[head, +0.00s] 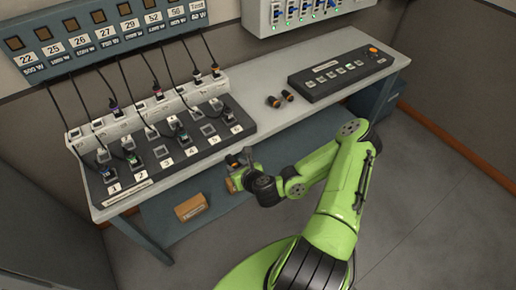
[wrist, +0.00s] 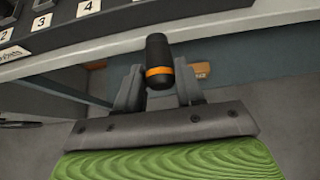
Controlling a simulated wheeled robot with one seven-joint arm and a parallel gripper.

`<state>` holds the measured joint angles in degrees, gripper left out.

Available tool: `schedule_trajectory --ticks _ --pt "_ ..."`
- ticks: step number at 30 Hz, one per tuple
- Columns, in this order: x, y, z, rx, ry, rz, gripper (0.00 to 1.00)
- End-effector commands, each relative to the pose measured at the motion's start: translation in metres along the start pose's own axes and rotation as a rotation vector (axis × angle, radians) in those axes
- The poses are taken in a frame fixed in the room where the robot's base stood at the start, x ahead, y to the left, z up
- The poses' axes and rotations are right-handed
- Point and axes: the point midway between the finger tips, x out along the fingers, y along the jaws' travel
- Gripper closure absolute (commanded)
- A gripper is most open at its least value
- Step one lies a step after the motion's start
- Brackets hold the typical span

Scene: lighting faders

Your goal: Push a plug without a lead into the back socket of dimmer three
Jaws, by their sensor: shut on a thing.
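My gripper (head: 237,165) is shut on a black plug with an orange band (wrist: 158,62); no lead shows on it. The plug is in front of the bench's front edge, apart from the dimmer rack (head: 205,150). The label of dimmer three (head: 167,162) is on the rack's front strip, and it also shows in the wrist view (wrist: 41,22). The back socket of dimmer three (head: 152,132) sits behind its front socket (head: 161,151); it is too small to tell its state clearly. Two other loose dark plugs (head: 280,98) lie on the bench right of the rack.
Several leads (head: 115,83) hang from the numbered wall panel (head: 110,33) to the rack. A control desk (head: 340,74) stands on the bench's right. A brown box (head: 190,207) is below the bench.

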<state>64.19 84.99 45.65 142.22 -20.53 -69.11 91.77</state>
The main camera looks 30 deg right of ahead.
Motion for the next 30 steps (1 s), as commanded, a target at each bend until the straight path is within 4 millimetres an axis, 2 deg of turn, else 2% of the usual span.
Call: schedule_trajectory --ticks 1,17,30 --pt "-0.002 0.013 -0.004 0.010 0.004 0.006 0.94" --pt "-0.008 0.064 -0.012 0.008 0.000 -0.006 0.94" --pt "-0.008 0.065 -0.015 -0.007 0.005 -0.005 0.94"
